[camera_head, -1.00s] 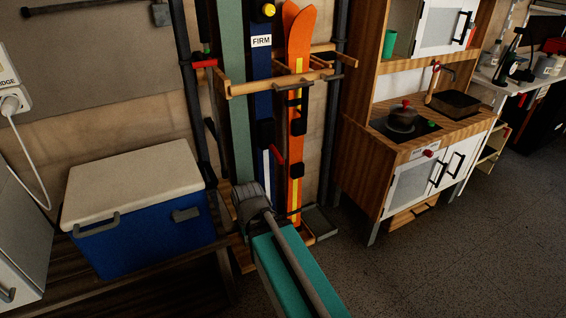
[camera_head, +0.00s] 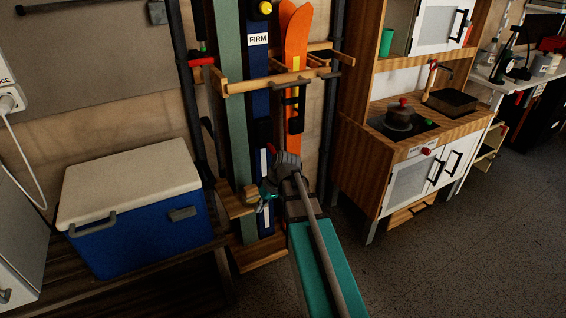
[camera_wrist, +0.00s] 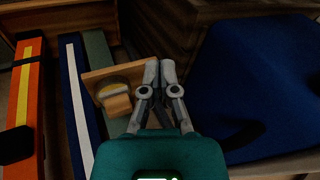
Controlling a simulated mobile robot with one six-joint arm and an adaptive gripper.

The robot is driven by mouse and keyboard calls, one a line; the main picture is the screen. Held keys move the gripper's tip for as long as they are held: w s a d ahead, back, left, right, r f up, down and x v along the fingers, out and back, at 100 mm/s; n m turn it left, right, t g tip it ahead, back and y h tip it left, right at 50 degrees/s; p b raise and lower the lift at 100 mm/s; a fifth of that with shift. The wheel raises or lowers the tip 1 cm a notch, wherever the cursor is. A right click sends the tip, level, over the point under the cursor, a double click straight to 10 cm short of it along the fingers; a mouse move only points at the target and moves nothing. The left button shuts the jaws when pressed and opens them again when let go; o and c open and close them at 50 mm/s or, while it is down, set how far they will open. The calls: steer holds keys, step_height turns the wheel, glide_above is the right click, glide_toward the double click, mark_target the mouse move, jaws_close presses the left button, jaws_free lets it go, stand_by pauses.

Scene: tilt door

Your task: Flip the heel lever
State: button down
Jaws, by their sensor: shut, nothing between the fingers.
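Skis stand upright in a wooden rack: a green one (camera_head: 233,130), a blue one (camera_head: 261,100) labelled FIRM, and an orange one (camera_head: 296,45). A small red piece (camera_head: 271,148) shows low on the blue ski beside my wrist; I cannot tell if it is the heel lever. My gripper (camera_head: 262,198) is low in front of the blue and green skis, left of my wrist. In the wrist view my gripper (camera_wrist: 158,68) is shut and empty, its tips beside a wooden block (camera_wrist: 105,88) over the green ski (camera_wrist: 104,65). My arm hides the orange ski's lower part.
A blue cooler (camera_head: 135,235) with a white lid stands on a dark bench at left. A toy kitchen (camera_head: 430,170) stands at right. The rack's wooden crossbar (camera_head: 270,82) spans the skis. Open floor (camera_head: 470,260) lies at front right.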

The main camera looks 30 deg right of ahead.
steer(key=w+d+r+n+t+y, duration=0.1)
steer(key=w+d+r+t+y, duration=0.15)
steer(key=d, duration=0.45)
steer(key=w+d+r+n+t+y, duration=0.1)
steer(key=w+d, duration=0.3)
steer(key=d, duration=0.2)
steer(key=n+t+y, duration=0.1)
steer(key=t+y, duration=0.1)
steer(key=t, duration=0.1)
glide_toward(274, 153)
steer(key=s+d+f, duration=0.2)
steer(key=d+f, duration=0.1)
steer(key=d, duration=0.3)
steer(key=shift+a+f+b, duration=0.2)
steer(key=shift+b, duration=0.25)
steer(key=b+x, duration=0.5)
steer(key=x, duration=0.9)
steer(key=shift+w+d+r, duration=0.1)
steer(key=shift+r+p, duration=0.55)
steer(key=shift+r, duration=0.2)
